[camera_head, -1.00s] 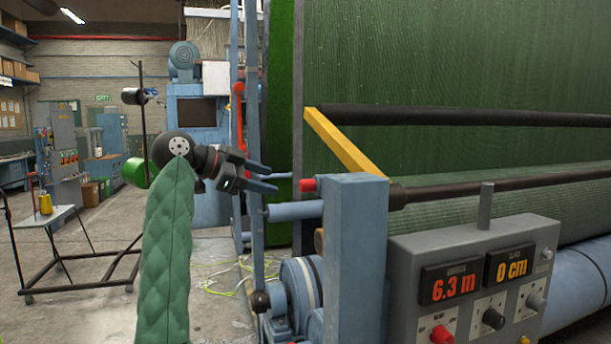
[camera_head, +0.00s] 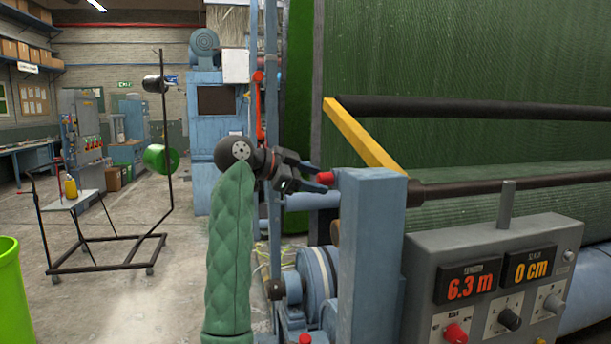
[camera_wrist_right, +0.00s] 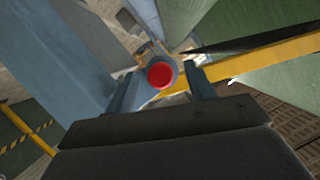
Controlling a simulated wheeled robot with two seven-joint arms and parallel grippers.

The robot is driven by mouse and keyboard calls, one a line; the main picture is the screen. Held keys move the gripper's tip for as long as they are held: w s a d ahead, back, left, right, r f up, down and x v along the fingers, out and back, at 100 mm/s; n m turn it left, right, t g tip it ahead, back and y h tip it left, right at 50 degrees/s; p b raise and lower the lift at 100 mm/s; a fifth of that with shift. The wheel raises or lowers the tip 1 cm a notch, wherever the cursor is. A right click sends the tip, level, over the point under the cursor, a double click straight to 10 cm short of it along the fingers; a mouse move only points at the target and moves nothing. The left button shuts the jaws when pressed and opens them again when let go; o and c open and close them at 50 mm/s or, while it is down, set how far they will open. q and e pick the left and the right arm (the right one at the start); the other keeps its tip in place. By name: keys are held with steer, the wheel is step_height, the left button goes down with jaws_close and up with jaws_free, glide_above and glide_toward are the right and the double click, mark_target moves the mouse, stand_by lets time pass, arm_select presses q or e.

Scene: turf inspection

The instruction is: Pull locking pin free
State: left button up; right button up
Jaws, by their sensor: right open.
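The locking pin appears to be the red-capped knob (camera_head: 326,178) on the left side of the blue post (camera_head: 372,250). My right gripper (camera_head: 317,178) is open, with its fingertips at the red cap in the head view. In the right wrist view the round red cap (camera_wrist_right: 160,75) faces the camera, between the two blue-grey fingers (camera_wrist_right: 162,92). I cannot tell whether either finger touches it. The pin's shaft is hidden behind the cap. My left gripper is out of view.
A yellow bar (camera_head: 362,133) slopes above the post beside a green turf roll (camera_head: 470,60). A grey control box (camera_head: 425,250) with knobs and displays stands right of the post. A wheeled frame (camera_head: 110,265) and lime bin (camera_head: 12,300) stand left. Floor between is clear.

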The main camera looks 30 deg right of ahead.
jaws_close()
steer(key=c, duration=0.9)
jaws_free()
steer(key=shift+c, duration=0.7)
steer(key=shift+a, duration=0.1)
steer(key=shift+a, duration=0.1)
steer(key=shift+w+a, duration=0.15)
steer(key=shift+a, duration=0.2)
steer(key=w+a+p, duration=0.1)
steer(key=a+p, duration=0.1)
steer(key=a, duration=0.5)
steer(key=shift+w, duration=0.35)
steer(key=shift+a, duration=0.3)
